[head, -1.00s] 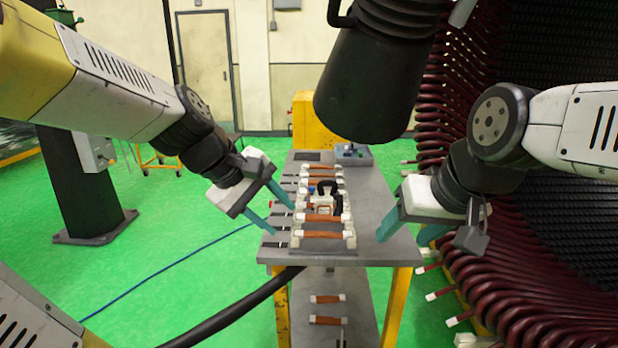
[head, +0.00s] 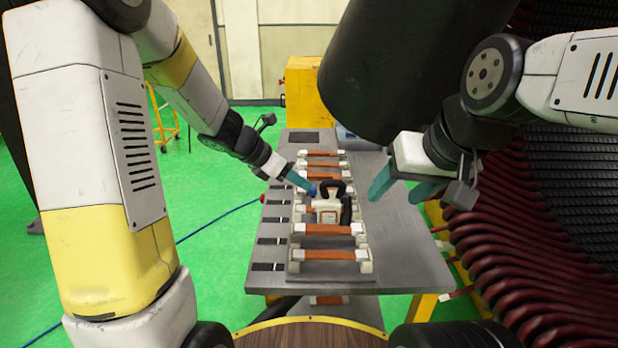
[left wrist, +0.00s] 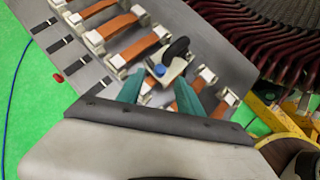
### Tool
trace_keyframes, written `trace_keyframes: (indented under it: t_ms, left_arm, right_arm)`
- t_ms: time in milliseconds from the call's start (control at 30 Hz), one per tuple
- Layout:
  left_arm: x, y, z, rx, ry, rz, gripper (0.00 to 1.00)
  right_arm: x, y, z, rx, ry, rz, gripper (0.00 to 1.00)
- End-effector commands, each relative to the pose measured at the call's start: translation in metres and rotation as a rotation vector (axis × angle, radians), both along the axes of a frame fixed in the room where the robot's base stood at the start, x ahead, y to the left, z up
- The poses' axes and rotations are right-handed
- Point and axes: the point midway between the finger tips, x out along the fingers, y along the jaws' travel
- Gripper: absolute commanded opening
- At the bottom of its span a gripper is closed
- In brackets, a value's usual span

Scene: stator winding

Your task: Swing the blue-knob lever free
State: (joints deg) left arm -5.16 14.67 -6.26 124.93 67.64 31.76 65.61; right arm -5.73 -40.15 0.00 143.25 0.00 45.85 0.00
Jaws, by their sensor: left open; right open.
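The lever's blue knob (head: 311,190) shows at the left side of a white fixture (head: 327,210) with a black curved handle (head: 332,188), in the middle of the table. In the left wrist view the blue knob (left wrist: 160,70) lies ahead of my fingers, roughly between their lines. The lever's arm is too small to make out. My left gripper (head: 301,181) is open, its teal fingertips very close to the knob; I cannot tell if they touch it. My right gripper (head: 402,188) is open and empty, right of the fixture above the table.
Copper-coloured bars in white holders (head: 330,254) stand in a row before and behind the fixture. The grey table (head: 405,255) is clear on its right. A large black cylinder (head: 385,70) hangs above; dark red coils (head: 500,240) stand at the right.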

Motion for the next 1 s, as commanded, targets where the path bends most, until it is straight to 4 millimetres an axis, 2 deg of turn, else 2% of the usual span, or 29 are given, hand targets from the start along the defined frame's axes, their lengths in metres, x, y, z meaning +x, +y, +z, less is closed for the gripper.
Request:
trace_keyframes:
  t_ms: [100,300,700,900,933,1000]
  left_arm:
    - [0.008,-0.013,-0.016,0.0,0.003,-0.004,0.43]
    - [0.019,-0.029,-0.034,0.0,0.001,-0.004,0.43]
    - [0.023,-0.034,-0.04,0.001,-0.002,-0.004,0.43]
    - [0.023,-0.034,-0.04,0.001,-0.002,-0.004,0.04]
    - [0.023,-0.034,-0.04,0.001,-0.002,-0.004,0.0]
    - [0.023,-0.034,-0.04,0.001,-0.002,-0.004,0.0]
  right_arm:
    - [0.0,0.0,0.0,0.0,0.0,0.0,0.57]
    - [0.0,0.0,0.0,0.0,0.001,0.0,0.57]
    - [0.0,0.0,0.0,0.0,0.001,0.0,0.57]
    - [0.0,0.0,0.0,0.0,0.001,0.0,0.57]
    - [0.0,0.0,0.0,0.0,0.001,0.0,0.57]
    - [0.0,0.0,0.0,0.0,0.001,0.0,0.57]
